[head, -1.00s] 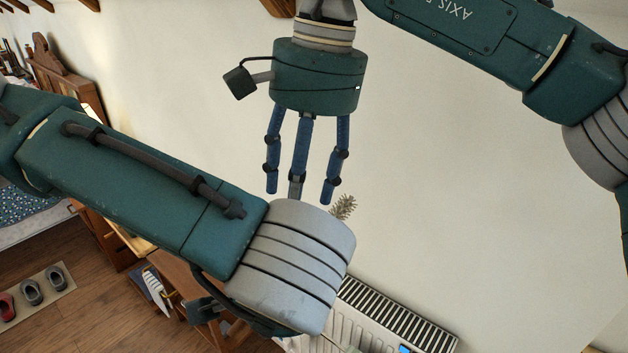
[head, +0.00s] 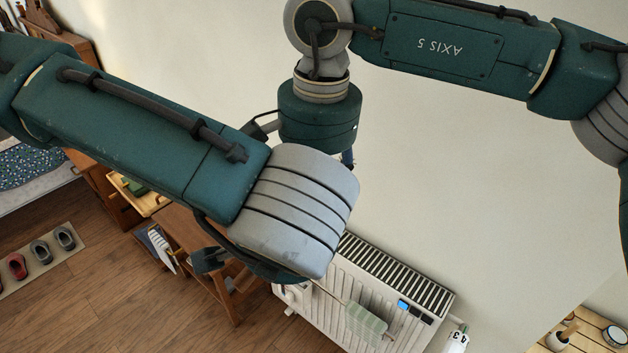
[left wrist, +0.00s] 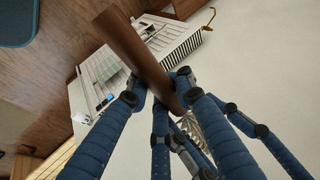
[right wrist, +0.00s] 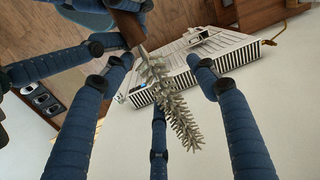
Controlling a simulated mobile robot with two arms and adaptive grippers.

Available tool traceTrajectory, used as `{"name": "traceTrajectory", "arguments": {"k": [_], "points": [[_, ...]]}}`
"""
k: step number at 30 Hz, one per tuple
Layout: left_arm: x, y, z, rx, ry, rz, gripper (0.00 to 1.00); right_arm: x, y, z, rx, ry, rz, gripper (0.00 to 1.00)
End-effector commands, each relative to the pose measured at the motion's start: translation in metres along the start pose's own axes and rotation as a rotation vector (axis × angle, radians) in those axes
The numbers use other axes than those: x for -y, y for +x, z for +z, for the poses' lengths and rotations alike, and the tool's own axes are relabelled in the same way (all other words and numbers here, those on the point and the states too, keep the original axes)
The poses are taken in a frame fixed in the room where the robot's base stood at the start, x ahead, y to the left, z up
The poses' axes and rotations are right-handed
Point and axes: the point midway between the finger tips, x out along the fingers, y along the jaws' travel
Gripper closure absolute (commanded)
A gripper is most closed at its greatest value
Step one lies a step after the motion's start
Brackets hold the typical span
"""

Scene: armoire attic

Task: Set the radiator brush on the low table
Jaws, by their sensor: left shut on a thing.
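The radiator brush (right wrist: 170,95) has a brown wooden handle (left wrist: 135,55) and a grey, bristly head. My left gripper (left wrist: 158,95) is shut on the handle. In the right wrist view, the bristly head points down and right between the spread blue fingers of my right gripper (right wrist: 160,85), which looks open.
A white radiator (head: 330,312) stands along the wall, with a pale green cloth-like item (head: 366,322) on its front. A light wooden surface (head: 590,320) with small items is at lower right. Shoes on a mat (head: 45,262) lie on the floor at left.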

Motion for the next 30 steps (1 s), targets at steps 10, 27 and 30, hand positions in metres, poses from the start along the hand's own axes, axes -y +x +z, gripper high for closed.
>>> {"name": "traceTrajectory", "arguments": {"k": [10, 27, 30], "points": [[-0.0005, -0.0003, -0.0003, -0.002, 0.002, 0.001, 1.00, 0.0004, 0.0028, 0.0000, 0.000, 0.000, -0.002, 0.46], [-0.0023, -0.0006, 0.0006, 0.000, 0.006, 0.006, 0.55, 0.0022, 0.0016, -0.0017, -0.003, 0.004, -0.009, 0.97], [-0.0017, -0.0003, 0.0006, 0.000, 0.004, 0.004, 0.55, 0.0016, 0.0018, -0.0012, -0.002, 0.003, -0.006, 0.97]]}}
